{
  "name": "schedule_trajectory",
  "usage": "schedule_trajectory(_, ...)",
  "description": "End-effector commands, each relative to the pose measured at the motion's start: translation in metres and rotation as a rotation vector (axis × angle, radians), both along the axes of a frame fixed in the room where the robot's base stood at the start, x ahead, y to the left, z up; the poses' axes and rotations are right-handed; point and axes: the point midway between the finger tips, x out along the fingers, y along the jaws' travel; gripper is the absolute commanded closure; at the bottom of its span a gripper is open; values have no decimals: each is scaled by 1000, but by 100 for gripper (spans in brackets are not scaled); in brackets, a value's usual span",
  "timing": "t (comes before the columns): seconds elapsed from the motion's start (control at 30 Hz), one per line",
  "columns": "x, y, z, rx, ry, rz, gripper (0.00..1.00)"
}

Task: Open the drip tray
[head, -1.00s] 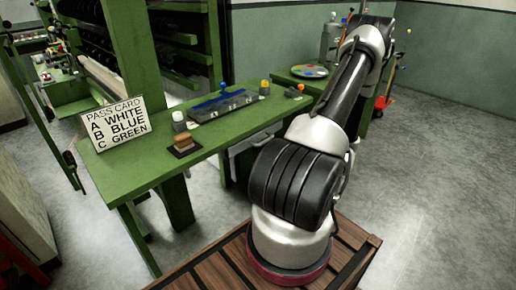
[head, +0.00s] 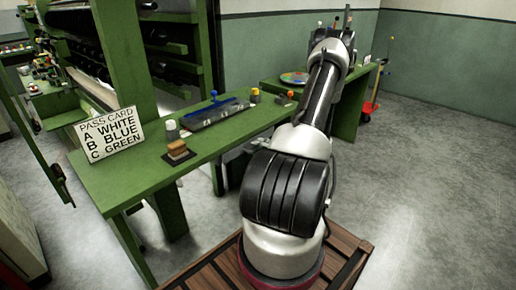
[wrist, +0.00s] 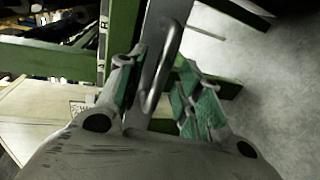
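In the wrist view, a grey metal front, which looks like the drip tray (wrist: 155,32), carries a looped bar handle (wrist: 163,68). My gripper (wrist: 160,95) is open, with one green-padded finger on each side of the handle. The handle lies between the fingers, nearer the left one; I cannot tell whether either finger touches it. In the head view, part of a pale grey box shape, probably the tray (head: 236,165), shows under the green bench. My gripper is hidden behind my arm there.
A second green table (head: 345,97) stands behind my arm. Grey floor (head: 440,150) is clear at right.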

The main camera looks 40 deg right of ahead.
Motion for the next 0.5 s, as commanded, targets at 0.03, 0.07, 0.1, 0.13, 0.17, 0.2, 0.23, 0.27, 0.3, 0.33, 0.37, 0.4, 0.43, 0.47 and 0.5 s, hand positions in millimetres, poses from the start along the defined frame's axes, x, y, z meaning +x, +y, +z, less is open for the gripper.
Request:
schedule_trajectory(0.03,6,1,-1,-1,0,2,65)
schedule_trajectory(0.07,8,1,-2,0,0,1,65)
schedule_trajectory(0.1,10,1,-2,0,0,0,65)
schedule_trajectory(0.13,12,1,-3,0,0,0,65)
schedule_trajectory(0.17,13,1,-3,0,0,0,65)
schedule_trajectory(0.2,14,1,-3,0,0,0,65)
schedule_trajectory(0.23,14,1,-3,0,0,0,65)
schedule_trajectory(0.27,14,1,-3,0,1,0,65)
schedule_trajectory(0.3,14,1,-3,0,1,0,65)
schedule_trajectory(0.33,14,1,-3,0,1,0,65)
schedule_trajectory(0.37,14,1,-3,0,1,0,65)
schedule_trajectory(0.4,14,1,-3,0,1,0,65)
schedule_trajectory(0.43,14,1,-3,0,1,0,68)
schedule_trajectory(0.47,14,1,-3,0,1,0,74)
schedule_trajectory(0.5,14,1,-3,0,1,0,81)
